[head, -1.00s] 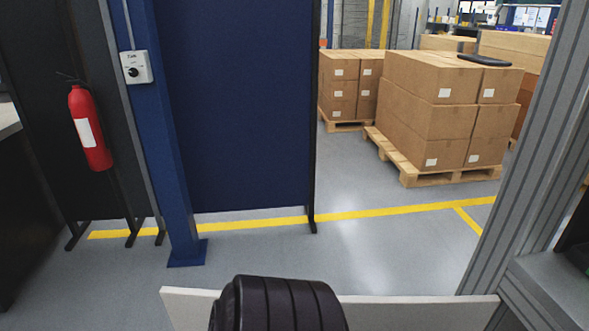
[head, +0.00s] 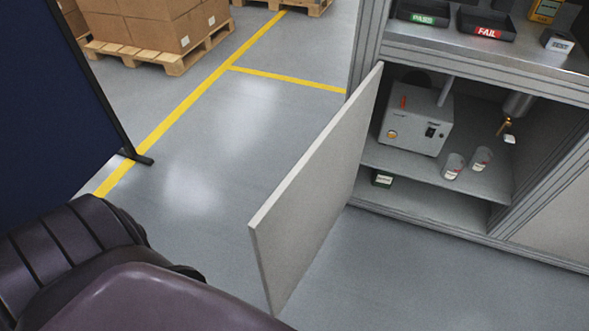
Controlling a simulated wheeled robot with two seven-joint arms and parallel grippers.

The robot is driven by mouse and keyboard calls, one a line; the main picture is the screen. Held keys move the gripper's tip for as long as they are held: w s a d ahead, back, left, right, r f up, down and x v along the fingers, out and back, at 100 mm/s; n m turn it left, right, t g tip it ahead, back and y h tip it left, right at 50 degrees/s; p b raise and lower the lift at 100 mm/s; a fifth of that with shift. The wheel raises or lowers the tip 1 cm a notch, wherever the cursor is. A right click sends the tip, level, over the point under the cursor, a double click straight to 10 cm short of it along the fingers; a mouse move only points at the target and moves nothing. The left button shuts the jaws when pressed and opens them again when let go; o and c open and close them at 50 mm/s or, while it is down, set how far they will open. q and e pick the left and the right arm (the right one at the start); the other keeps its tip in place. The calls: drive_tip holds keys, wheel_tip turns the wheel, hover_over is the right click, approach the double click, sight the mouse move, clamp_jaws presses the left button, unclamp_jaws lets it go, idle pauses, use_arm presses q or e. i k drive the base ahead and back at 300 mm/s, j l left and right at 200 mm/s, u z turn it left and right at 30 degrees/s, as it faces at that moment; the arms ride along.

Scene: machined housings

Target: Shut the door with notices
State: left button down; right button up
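A plain light grey door (head: 318,190) stands open on the cabinet (head: 430,205) in the head view. It is hinged at the cabinet's left post and swings out toward me, its free edge at the lower middle. No notices show on the face that I see; its other face is hidden. A dark jointed part of my own arm fills the lower left corner, to the left of the door's free edge. I cannot see either gripper's fingers.
PASS (head: 424,14) and FAIL (head: 486,24) trays sit on top. A blue partition (head: 55,100) stands left. Floor beside the door is clear.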

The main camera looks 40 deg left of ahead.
sight(288, 232)
drive_tip(key=k+j+z, duration=0.1)
drive_tip(key=j, duration=0.35)
drive_tip(key=k+j+z, duration=0.15)
drive_tip(key=j, duration=0.25)
drive_tip(key=k+j+z, duration=0.1)
drive_tip(key=k+j, duration=0.15)
drive_tip(key=j, duration=0.15)
drive_tip(key=i+j, duration=0.1)
drive_tip(key=j, duration=0.3)
drive_tip(key=i+j+z, duration=0.1)
drive_tip(key=j, duration=0.25)
drive_tip(key=i+j, duration=0.15)
drive_tip(key=j, duration=0.25)
drive_tip(key=z, duration=0.05)
